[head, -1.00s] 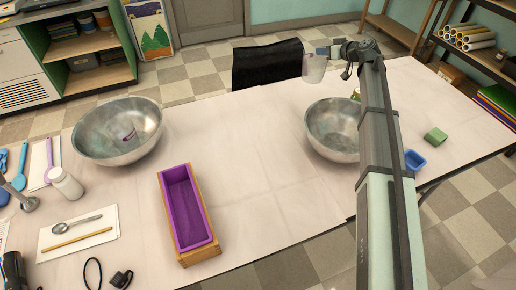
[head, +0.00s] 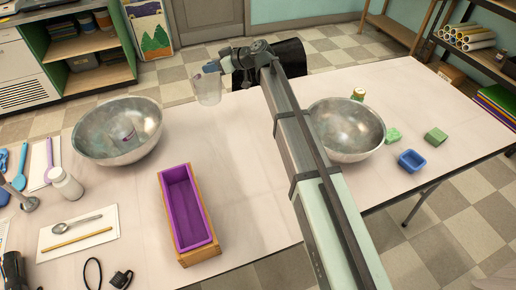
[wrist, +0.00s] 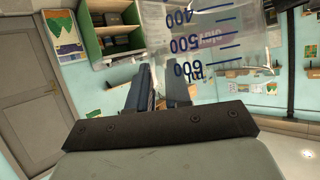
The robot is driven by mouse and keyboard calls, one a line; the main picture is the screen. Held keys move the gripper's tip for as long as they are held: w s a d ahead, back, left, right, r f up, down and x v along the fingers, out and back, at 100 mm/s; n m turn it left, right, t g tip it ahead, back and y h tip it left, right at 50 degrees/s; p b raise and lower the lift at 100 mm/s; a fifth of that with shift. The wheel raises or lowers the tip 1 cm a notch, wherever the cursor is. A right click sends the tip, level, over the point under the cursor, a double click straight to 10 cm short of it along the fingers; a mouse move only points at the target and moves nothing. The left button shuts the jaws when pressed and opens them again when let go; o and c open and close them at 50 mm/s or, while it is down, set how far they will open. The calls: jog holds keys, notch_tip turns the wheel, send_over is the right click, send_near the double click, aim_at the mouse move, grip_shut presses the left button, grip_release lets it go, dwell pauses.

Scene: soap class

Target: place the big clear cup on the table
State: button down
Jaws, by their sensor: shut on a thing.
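The big clear cup (head: 208,92) has blue volume marks. It looks about upright in the head view, beyond the back of the left bowl's right side, near the table's back edge. The cup also fills the upper right of the wrist view (wrist: 212,40), its marks upside down there. My gripper (head: 221,66) is shut on the cup near its upper part; the exact contact is hard to see. The fingers also show in the wrist view (wrist: 160,88). The table (head: 255,165) is pale; the cup appears held above its level.
Metal bowls stand at left (head: 90,130) and right (head: 368,140); a cup-like shape shows inside the left one. A purple mould in a wooden box (head: 204,254) is front centre. The table between bowls is mostly clear.

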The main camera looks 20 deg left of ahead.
jog(key=s+a+n+g, duration=0.1)
jog(key=s+a+g, duration=0.1)
jog(key=s+a, duration=0.4)
notch_tip(320, 180, down, 15)
jog(key=d, duration=0.1)
jog(key=shift+s+d, duration=0.25)
jog(key=shift+s, duration=0.15)
jog(key=shift+f, duration=0.1)
jog(key=c, duration=1)
grip_release()
jog(key=shift+c, duration=0.2)
jog(key=v, duration=1.2)
jog(key=shift+s+r, duration=0.2)
jog(key=shift+r, duration=0.15)
